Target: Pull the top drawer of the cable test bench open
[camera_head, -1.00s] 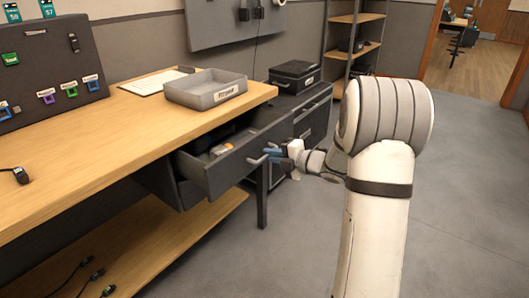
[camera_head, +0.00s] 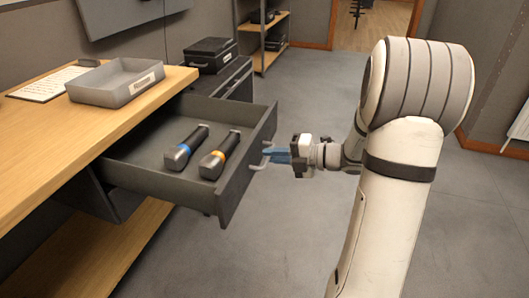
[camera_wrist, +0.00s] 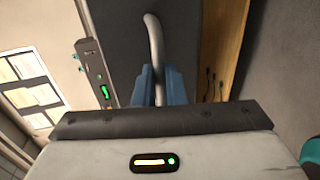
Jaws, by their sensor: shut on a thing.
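The top drawer (camera_head: 243,178) of the wooden-topped bench (camera_head: 130,118) stands far out from under the bench top. Two dark handheld tools lie inside it, one with a blue band (camera_head: 186,147) and one with an orange band (camera_head: 220,155). The drawer's grey bar handle (camera_head: 262,158) is on its front face. My gripper (camera_head: 278,156) has its blue fingers at the handle. In the wrist view, the blue fingers (camera_wrist: 160,86) are closed around the curved metal handle (camera_wrist: 154,45). The fingertips' exact contact is partly hidden.
A grey labelled tray (camera_head: 115,85) and a white sheet (camera_head: 48,84) lie on the bench top. A black case (camera_head: 210,55) sits on a dark cabinet behind the drawer. A shelf rack (camera_head: 262,35) stands further back. The grey floor (camera_head: 310,100) to the right is open.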

